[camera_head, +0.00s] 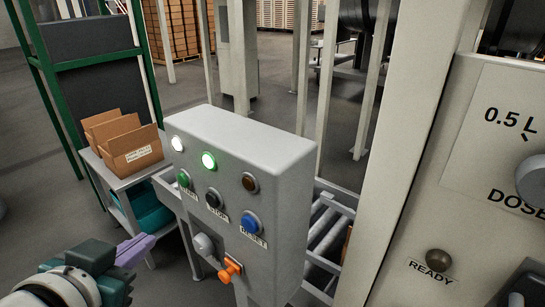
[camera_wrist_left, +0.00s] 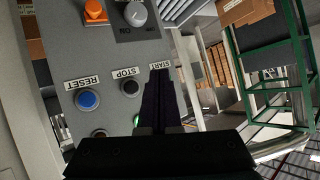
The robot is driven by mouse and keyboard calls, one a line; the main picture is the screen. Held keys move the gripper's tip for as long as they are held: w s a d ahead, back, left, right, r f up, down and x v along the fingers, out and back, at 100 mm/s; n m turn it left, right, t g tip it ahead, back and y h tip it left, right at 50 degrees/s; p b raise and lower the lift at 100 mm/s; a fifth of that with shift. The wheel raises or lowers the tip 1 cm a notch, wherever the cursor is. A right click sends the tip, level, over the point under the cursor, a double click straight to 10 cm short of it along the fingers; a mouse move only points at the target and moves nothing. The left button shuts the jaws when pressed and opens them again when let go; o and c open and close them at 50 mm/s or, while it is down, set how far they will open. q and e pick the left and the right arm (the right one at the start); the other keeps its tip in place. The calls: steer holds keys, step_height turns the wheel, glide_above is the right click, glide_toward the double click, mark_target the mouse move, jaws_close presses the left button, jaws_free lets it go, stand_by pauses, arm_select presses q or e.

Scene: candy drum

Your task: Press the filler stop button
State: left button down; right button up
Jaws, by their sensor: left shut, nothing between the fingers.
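The grey control box (camera_head: 265,160) stands in the middle of the head view. Its black stop button (camera_head: 213,198) sits between a green start button (camera_head: 183,179) and a blue reset button (camera_head: 251,223). My left gripper (camera_head: 146,243) is shut and empty, left of the box and apart from the buttons in the head view. In the left wrist view the box appears upside down, with the stop button (camera_wrist_left: 130,88) just left of the dark shut fingers (camera_wrist_left: 163,90). The start button is mostly hidden there. My right gripper is not in view.
An orange switch (camera_head: 230,268) and a grey knob (camera_head: 204,244) protrude low on the box. Two lamps at its top glow. A cart with cardboard boxes (camera_head: 125,140) stands behind left. A machine panel (camera_head: 490,150) with a ready lamp fills the right.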

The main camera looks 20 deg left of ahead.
mark_target(212, 200)
arm_select(q)
steer(key=shift+s, duration=0.1)
steer(key=w+d+b, duration=0.2)
steer(key=w+d, duration=0.1)
steer(key=w, duration=0.5)
steer(key=shift+d+b, duration=0.2)
steer(key=shift+b, duration=0.15)
steer(key=shift+w, duration=0.15)
stand_by(1.8)
steer(key=shift+w+d, duration=0.15)
steer(key=shift+w, duration=0.2)
